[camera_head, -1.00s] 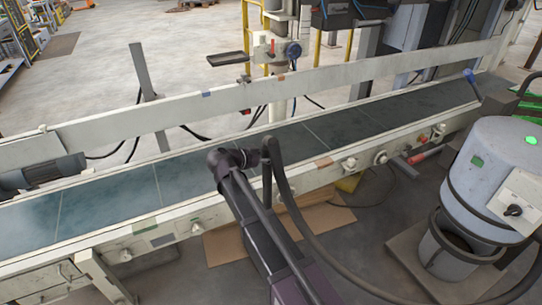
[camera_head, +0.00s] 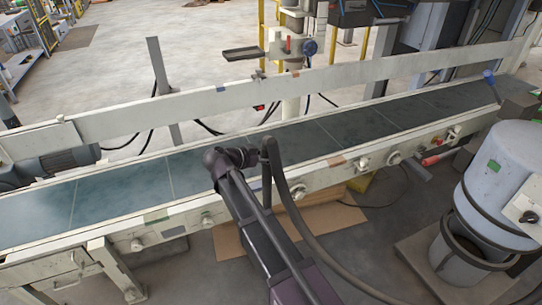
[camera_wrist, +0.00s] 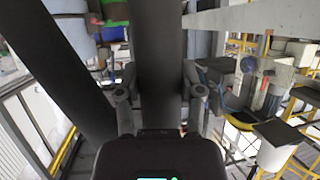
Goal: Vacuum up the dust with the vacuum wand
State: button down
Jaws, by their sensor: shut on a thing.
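In the wrist view my gripper (camera_wrist: 159,92) is shut on the dark tube of the vacuum wand (camera_wrist: 158,45), one finger on each side. The wand's nozzle end cannot be made out. In the head view my arm reaches over the near edge of the conveyor belt (camera_head: 335,127), and its wrist hides the gripper. A black hose (camera_head: 283,190) rises beside the wrist and loops down to the lower right. The grey vacuum drum (camera_head: 500,180) stands at the right. A pale haze lies on the left part of the belt; I cannot tell whether it is dust.
The conveyor's white far rail (camera_head: 225,97) and near rail with knobs border the belt. A motor (camera_head: 55,165) sits at the left end. A metal post (camera_head: 161,85) and a machine column (camera_head: 291,60) stand behind. Flat cardboard (camera_head: 325,217) lies below.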

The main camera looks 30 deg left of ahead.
jog(key=shift+s+a, duration=1)
jog(key=shift+s, duration=0.2)
jog(key=shift+s+a, duration=0.1)
jog(key=s+d+r+p, duration=0.2)
jog(key=s+d, duration=0.9)
jog(key=d, duration=0.2)
jog(key=shift+s+d, duration=0.35)
jog(key=shift+s, duration=0.05)
dwell(0.9)
jog(key=shift+r, duration=0.1)
dwell(0.4)
